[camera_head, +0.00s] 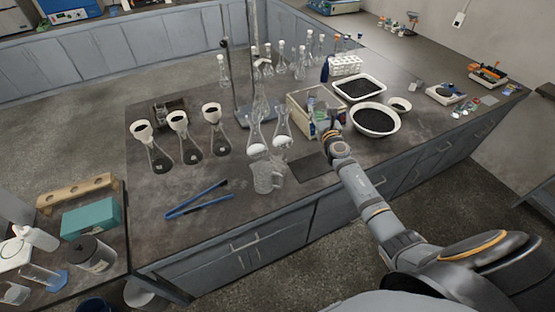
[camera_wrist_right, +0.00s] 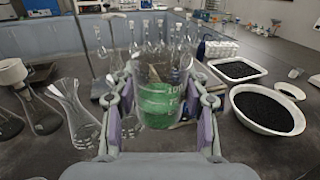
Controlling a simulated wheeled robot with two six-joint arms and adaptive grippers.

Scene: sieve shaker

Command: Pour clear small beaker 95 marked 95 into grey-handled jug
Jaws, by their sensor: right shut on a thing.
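My right gripper (camera_head: 329,128) is shut on a clear small beaker (camera_wrist_right: 163,78). In the right wrist view the beaker stands about upright between the fingers, with green contents in its lower part; a "95" mark is not readable. In the head view the beaker is too small and covered to tell well. A clear jug (camera_head: 264,179) stands near the bench's front edge, left of my right gripper and apart from it. Its handle is on its right side; the handle's colour is hard to tell. My left gripper is not in view.
Clear flasks (camera_head: 256,138) stand behind the jug. A white bowl (camera_head: 375,133) and a white tray (camera_head: 377,89) of black grains lie right. Blue tongs (camera_head: 195,201) lie left. A dark mat (camera_head: 310,168) is between jug and arm.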

